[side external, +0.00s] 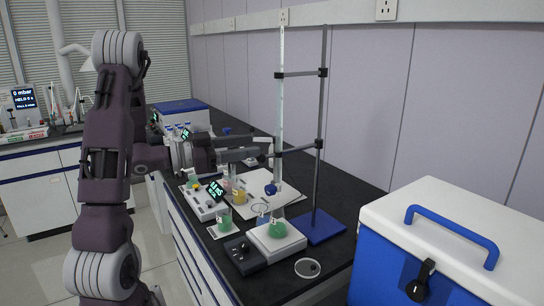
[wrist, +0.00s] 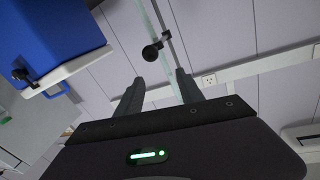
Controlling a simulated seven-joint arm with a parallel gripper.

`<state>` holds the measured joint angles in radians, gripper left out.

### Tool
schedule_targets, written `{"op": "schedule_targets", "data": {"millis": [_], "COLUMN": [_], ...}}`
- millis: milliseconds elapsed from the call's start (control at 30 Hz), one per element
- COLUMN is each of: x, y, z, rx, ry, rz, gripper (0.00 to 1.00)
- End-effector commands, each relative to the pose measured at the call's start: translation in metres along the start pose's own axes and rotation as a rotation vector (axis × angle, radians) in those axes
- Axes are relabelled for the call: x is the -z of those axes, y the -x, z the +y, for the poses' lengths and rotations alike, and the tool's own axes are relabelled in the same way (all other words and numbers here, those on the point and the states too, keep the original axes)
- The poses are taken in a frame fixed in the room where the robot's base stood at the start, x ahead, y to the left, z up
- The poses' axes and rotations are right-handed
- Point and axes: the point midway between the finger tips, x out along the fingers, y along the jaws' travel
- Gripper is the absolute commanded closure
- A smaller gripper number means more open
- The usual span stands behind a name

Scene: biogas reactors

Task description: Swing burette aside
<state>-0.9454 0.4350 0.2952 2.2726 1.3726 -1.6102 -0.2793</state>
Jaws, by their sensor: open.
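The burette (side external: 281,110) is a tall, thin, clear tube standing upright beside the dark rod (side external: 321,110) of a stand with a blue base (side external: 320,227). Two black clamps join tube and rod, the upper one (side external: 302,73) and the lower one (side external: 300,149). The blue stopcock (side external: 271,189) is above a green-filled flask (side external: 278,228) on a white stirrer. My gripper (side external: 268,146) is open at lower-clamp height, its fingertips close to the tube. In the wrist view the burette (wrist: 153,25) runs between the open fingers (wrist: 160,77); I cannot tell whether they touch it.
A blue cooler with a white lid (side external: 450,235) fills the right front. Beakers, a meter (side external: 208,200) and a paper sheet lie on the black bench near the stirrer (side external: 276,242). A round glass dish (side external: 307,267) lies at the front. The wall is close behind the stand.

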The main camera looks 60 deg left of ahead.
Motion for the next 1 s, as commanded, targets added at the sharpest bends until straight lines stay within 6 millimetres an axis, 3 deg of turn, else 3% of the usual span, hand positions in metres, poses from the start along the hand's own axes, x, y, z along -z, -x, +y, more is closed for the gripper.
{"op": "schedule_targets", "data": {"millis": [67,167,533,867,1000], "x": [-0.023,-0.034,-0.035,-0.035,-0.035], "y": [0.000,-0.002,-0.064,-0.072,-0.072], "z": [0.004,0.006,0.007,0.006,0.006], "rx": [0.000,0.000,-0.004,-0.001,-0.001], "ry": [0.008,-0.001,-0.009,-0.007,-0.008], "rz": [-0.003,0.000,0.001,0.000,0.000], "gripper": [0.55,0.55,0.55,0.55,0.83]}}
